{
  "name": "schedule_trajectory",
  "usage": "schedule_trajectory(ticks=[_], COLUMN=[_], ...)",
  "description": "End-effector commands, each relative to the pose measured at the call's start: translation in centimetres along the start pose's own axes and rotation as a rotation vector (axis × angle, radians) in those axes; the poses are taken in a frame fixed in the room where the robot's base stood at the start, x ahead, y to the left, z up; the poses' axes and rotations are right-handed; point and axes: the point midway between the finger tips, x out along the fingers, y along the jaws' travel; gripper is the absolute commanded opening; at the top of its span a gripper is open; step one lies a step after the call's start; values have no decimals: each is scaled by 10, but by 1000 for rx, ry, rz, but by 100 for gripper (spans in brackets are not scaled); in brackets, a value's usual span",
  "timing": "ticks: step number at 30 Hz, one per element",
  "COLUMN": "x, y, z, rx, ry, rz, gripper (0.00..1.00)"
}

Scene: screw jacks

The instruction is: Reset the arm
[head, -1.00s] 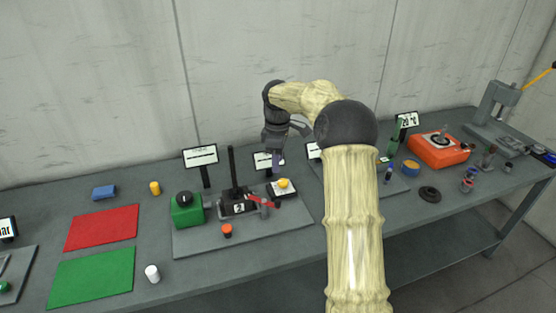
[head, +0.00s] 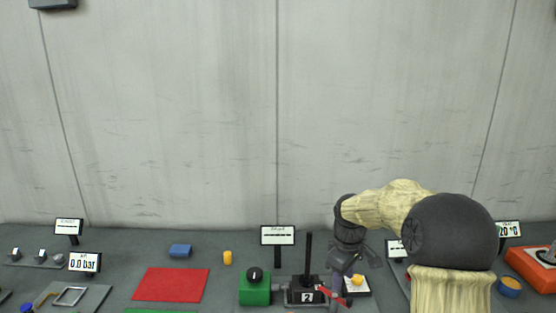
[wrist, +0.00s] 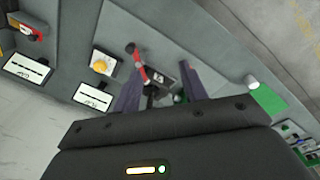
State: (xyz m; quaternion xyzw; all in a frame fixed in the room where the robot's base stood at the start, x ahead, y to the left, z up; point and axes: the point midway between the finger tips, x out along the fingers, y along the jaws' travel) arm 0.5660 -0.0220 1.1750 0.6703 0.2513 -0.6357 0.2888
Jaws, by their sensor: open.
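My gripper (head: 343,283) hangs pointing down over the middle of the bench, beside the red handle (head: 334,289) and the yellow button (head: 357,281). The wrist view shows its two dark fingers (wrist: 160,88) apart with nothing held between them. The red handle (wrist: 138,62) and the yellow button (wrist: 100,65) show beyond and beside the fingers. My arm is bent at a dark elbow on the right of the head view, and it hides part of the bench.
A green box (head: 255,289) with a black knob and a black upright lever (head: 308,254) stand left of my gripper. A red mat (head: 170,285), blue block (head: 180,250) and yellow cylinder (head: 227,257) lie farther left. An orange device (head: 536,266) is at the right.

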Motion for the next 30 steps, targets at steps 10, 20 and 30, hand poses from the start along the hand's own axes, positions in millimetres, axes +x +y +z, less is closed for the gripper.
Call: schedule_trajectory(ticks=[10, 20, 30], x=[6, 17, 20], y=[-90, -164, -173], z=[61, 130, 140], rx=[365, 731, 789], ry=[66, 157, 170], rz=[40, 40, 37], gripper=[43, 43, 43])
